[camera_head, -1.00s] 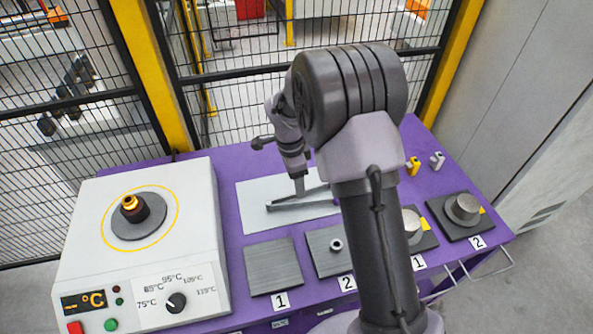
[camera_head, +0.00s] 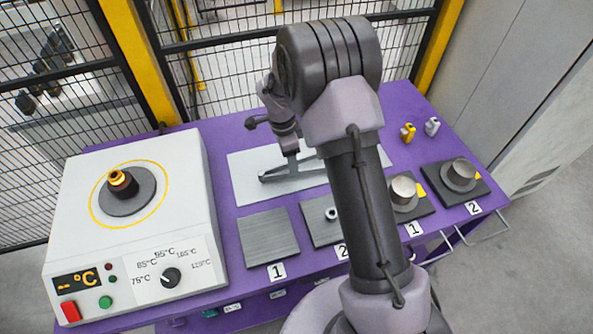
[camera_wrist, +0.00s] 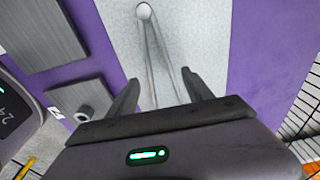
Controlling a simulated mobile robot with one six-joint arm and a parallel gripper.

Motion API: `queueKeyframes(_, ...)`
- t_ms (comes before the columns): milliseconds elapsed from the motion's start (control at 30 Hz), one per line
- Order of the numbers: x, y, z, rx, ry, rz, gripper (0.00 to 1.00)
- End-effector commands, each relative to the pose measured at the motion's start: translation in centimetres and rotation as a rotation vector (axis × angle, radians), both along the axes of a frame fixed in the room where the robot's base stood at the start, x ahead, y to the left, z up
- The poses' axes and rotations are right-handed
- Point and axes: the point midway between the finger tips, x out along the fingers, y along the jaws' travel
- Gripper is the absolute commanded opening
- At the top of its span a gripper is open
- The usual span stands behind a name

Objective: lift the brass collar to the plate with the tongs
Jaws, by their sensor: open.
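The brass collar (camera_head: 117,176) sits at the top of a dark hub on the round disc of the white heater at the left. The grey tongs (camera_head: 273,177) lie on a pale mat; in the wrist view the tongs (camera_wrist: 147,40) show a round pivot and two long legs. My gripper (camera_head: 290,160) is over the tongs, pointing down. In the wrist view my gripper (camera_wrist: 160,84) is open, with the tong legs running between its fingers; I cannot tell whether they touch. The left plate 1 (camera_head: 268,238) is bare. The left plate 2 (camera_head: 312,215) carries a small steel ring.
The heater (camera_head: 185,150) has a dial and a display. Right plates 1 (camera_head: 428,206) and 2 (camera_head: 478,190) carry steel cylinders. A yellow piece (camera_head: 408,132) and a grey piece (camera_head: 432,126) stand at the back right. A mesh fence (camera_head: 230,75) closes the rear.

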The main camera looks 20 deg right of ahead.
Motion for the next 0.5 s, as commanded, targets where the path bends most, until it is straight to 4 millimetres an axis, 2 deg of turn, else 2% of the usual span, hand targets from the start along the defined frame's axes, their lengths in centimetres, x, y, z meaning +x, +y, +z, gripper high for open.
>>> queueKeyframes(33,0.0,-0.1,-1.3,0.000,0.000,0.000,0.59)
queueKeyframes(200,0.0,-0.3,-3.7,0.000,0.000,0.001,0.59)
queueKeyframes(333,0.0,-0.4,-4.4,0.000,0.000,0.002,0.59)
queueKeyframes(500,0.0,-0.4,-4.2,0.000,-0.001,0.002,0.59)
